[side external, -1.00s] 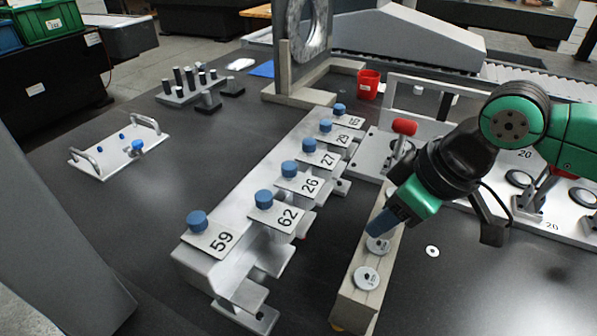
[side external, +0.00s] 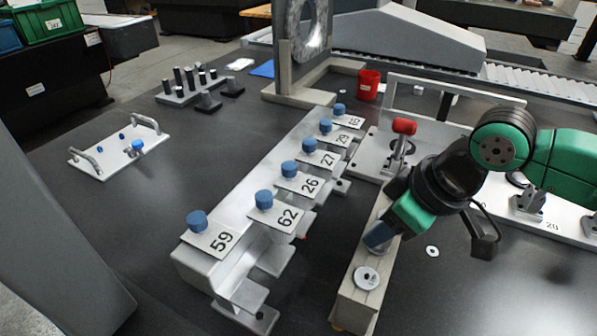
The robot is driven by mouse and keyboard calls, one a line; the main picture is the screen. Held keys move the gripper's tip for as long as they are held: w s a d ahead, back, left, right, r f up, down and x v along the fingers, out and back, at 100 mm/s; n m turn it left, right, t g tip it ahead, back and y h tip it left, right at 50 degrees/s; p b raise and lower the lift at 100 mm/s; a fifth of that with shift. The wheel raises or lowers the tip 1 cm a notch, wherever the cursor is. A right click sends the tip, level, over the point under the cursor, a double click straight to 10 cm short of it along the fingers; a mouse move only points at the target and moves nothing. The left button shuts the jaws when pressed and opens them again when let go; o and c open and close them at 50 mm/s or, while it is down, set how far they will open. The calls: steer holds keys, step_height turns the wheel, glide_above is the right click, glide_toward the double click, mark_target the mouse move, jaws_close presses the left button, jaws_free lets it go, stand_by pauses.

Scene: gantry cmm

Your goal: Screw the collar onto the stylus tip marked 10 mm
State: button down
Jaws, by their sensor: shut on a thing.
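My gripper (side external: 378,240) points down and left over the pale beam (side external: 348,305). It is shut on the collar, which is largely hidden; I cannot clearly separate the collar from the blue end of the gripper. The gripper end is low over the beam, at the spot of the far round disc, which it hides. I cannot tell whether it touches there. A nearer pale disc (side external: 367,278) with a dark centre and small print lies on the beam in front. The print is too small to read, so I cannot tell which tip is marked 10 mm.
A grey rack (side external: 200,267) with blue knobs and number cards stands left of the beam. A red-handled clamp (side external: 404,127) stands behind the gripper. A red cup (side external: 368,85) is at the back. A small washer (side external: 432,251) lies right of the beam.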

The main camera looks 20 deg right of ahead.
steer(key=shift+f, duration=0.35)
stand_by(0.8)
steer(key=m+h, duration=0.1)
steer(key=m, duration=0.4)
steer(key=shift+t+h, duration=0.4)
steer(key=shift+m, duration=0.3)
steer(key=m+h, duration=0.2)
steer(key=m, duration=0.2)
steer(key=shift+d+m, duration=0.1)
steer(key=shift+m, duration=0.3)
